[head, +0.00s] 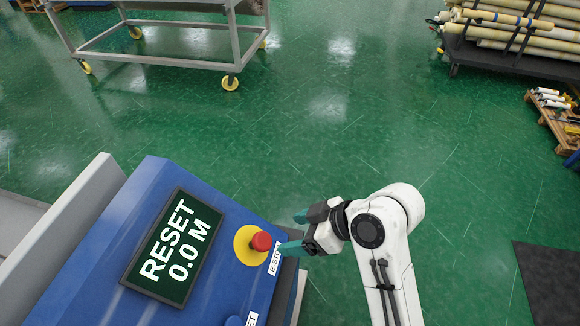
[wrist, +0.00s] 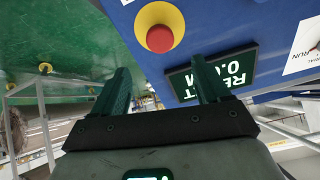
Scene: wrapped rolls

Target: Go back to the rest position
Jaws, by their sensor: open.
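My gripper (head: 293,231) is open and empty, with two dark teal fingers. In the head view it is beside the right edge of a blue control console (head: 120,220), near the red emergency-stop button (head: 261,241) on its yellow disc. I cannot tell from the head view whether a finger touches the console. In the wrist view the open fingers (wrist: 163,72) point toward the console, and the red button (wrist: 160,39) is above the gap between them. The console's dark display (head: 175,247) reads "RESET 0.0 M"; it is partly behind the right finger in the wrist view (wrist: 242,66).
A grey wheeled cart (head: 155,66) with yellow casters stands at the back left. Long wrapped rolls (head: 520,42) lie on a dark cart at the back right. A wooden pallet (head: 553,118) is at the right, and a dark mat (head: 548,280) lies lower right. The green floor between is clear.

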